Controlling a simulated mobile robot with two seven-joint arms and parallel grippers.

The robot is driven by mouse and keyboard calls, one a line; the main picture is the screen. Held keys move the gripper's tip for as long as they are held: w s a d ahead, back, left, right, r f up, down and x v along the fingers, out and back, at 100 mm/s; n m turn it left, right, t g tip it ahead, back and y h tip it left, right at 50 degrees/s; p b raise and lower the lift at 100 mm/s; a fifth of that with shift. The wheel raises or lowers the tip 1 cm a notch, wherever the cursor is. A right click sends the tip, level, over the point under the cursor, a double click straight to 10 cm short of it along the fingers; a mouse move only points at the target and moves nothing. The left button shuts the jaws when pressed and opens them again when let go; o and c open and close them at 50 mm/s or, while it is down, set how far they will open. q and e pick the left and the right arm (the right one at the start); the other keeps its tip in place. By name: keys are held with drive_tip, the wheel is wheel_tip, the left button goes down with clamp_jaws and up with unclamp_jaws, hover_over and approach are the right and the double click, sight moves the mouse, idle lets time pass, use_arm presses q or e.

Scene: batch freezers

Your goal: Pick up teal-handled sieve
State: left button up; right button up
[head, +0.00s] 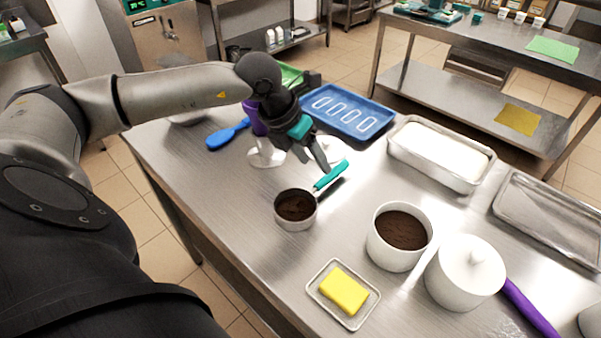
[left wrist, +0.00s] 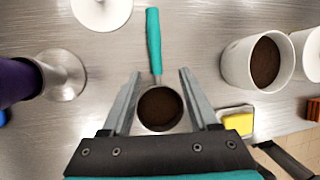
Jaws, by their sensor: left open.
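The teal-handled sieve lies on the steel table, its round cup (head: 295,209) holding dark brown powder and its teal handle (head: 331,175) pointing away to the upper right. My left gripper (head: 325,160) is open above the table, near the handle in the head view. In the left wrist view the sieve's cup (left wrist: 160,108) shows between the two open fingers, and the teal handle (left wrist: 153,40) extends beyond them. The fingers do not close on anything. Whether they touch the sieve cannot be told. My right gripper is not in view.
A white pot with dark powder (head: 399,238), a lidded white pot (head: 465,272) and a yellow sponge on a small tray (head: 343,294) stand right and in front of the sieve. A blue tray (head: 346,112) and a white-filled pan (head: 438,153) lie behind. A purple-handled item (head: 528,306) lies far right.

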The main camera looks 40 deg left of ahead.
sight(322, 179)
use_arm(q)
drive_tip(key=x, duration=0.7)
drive_tip(key=shift+a+f, duration=0.2)
drive_tip(key=shift+f, duration=0.3)
clamp_jaws()
